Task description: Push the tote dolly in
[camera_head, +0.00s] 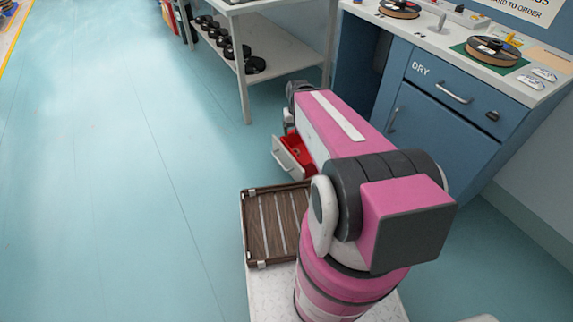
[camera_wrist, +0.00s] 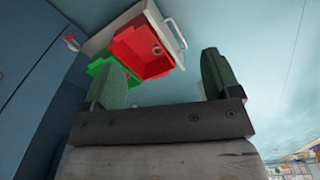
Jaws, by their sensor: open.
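The tote dolly (camera_head: 287,160) is low on the floor in front of the blue cabinet, partly hidden behind my arm. It carries a red tote (camera_head: 297,150), and its pale front panel has a handle. In the wrist view the dolly (camera_wrist: 103,37) is at the top, with the red tote (camera_wrist: 140,48), a green tote (camera_wrist: 100,68) and a light handle (camera_wrist: 176,34). My gripper (camera_wrist: 166,78) has its two dark green fingers spread wide with nothing between them. The left finger overlaps the green tote in the picture; I cannot tell whether they touch.
A blue cabinet (camera_head: 440,120) marked DRY stands right of the dolly. A white shelf rack (camera_head: 285,50) with black spools is behind it. A brown slatted tray (camera_head: 262,225) lies at my base. The floor (camera_head: 120,180) on the left is clear.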

